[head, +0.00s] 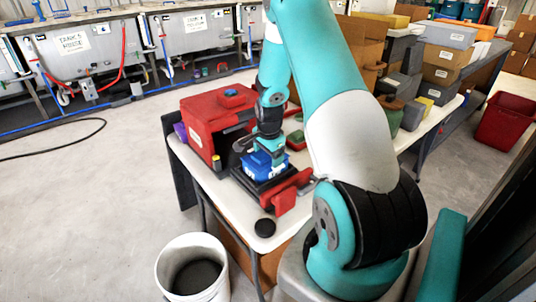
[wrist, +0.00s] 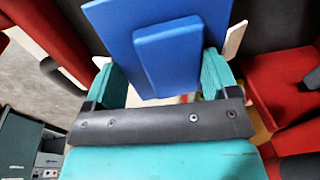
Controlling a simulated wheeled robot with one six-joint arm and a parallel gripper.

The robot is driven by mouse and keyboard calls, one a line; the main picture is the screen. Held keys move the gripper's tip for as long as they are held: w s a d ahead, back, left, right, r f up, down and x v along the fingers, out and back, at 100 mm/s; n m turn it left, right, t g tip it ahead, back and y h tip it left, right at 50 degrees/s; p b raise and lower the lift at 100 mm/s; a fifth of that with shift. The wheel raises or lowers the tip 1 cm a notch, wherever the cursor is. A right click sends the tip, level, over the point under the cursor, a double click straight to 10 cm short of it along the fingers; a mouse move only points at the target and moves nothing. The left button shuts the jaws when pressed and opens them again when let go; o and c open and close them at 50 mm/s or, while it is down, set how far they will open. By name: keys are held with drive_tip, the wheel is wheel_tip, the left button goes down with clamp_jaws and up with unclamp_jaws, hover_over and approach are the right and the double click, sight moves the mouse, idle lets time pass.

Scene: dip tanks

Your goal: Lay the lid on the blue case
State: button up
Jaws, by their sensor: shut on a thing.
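The blue lid (wrist: 110,22) fills the upper middle of the wrist view, a flat plate with a raised blue handle block (wrist: 168,55) on it. My gripper (wrist: 160,78) has its two teal fingers on either side of this block and is shut on the lid. In the head view my gripper (head: 268,143) points down over the table. A blue body (head: 262,166) with a pale mark shows right under it, at a black tray-like base (head: 250,184). I cannot tell there where lid and blue case part, or whether they touch.
A red box (head: 200,125) with a dark opening stands behind left on the white table (head: 222,192). A red clamp-like piece (head: 285,198) is in front right, and a black disc (head: 265,228) lies near the table corner. A white bucket (head: 190,250) stands on the floor.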

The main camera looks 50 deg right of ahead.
drive_tip(key=o, duration=0.8)
drive_tip(key=shift+r+p, duration=0.4)
drive_tip(key=shift+r, duration=0.1)
drive_tip(key=shift+r+p, duration=2.65)
drive_tip(key=shift+r, duration=0.8)
